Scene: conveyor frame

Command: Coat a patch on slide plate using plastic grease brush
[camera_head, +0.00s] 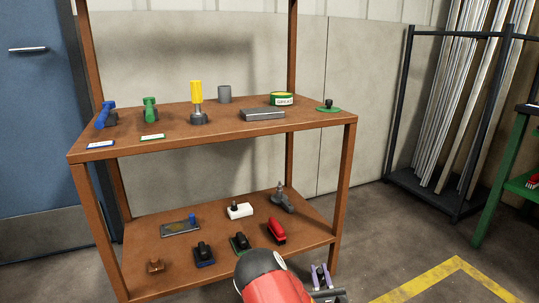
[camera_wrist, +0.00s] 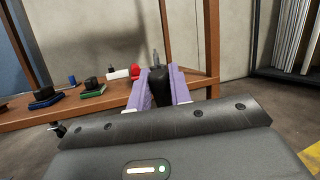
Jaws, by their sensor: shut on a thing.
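My gripper (camera_head: 320,273) is in front of the lower shelf's right end, its purple fingers shut on a black object (camera_wrist: 160,84), probably the handle of the plastic grease brush. Its bristles cannot be made out. The wrist view shows the fingers (camera_wrist: 158,88) on both sides of it. A flat grey metal block (camera_head: 262,115) lies on the upper shelf, and a flat dark plate (camera_head: 180,229) with a blue piece at its edge lies on the lower shelf. I cannot tell for sure which is the slide plate.
The brown rack (camera_head: 205,144) has an upper and a lower shelf. The upper holds a yellow-handled tool (camera_head: 196,95), a grey cup (camera_head: 224,94) and a green disc (camera_head: 329,108). The lower holds a red brush (camera_head: 277,231) and several black-handled tools.

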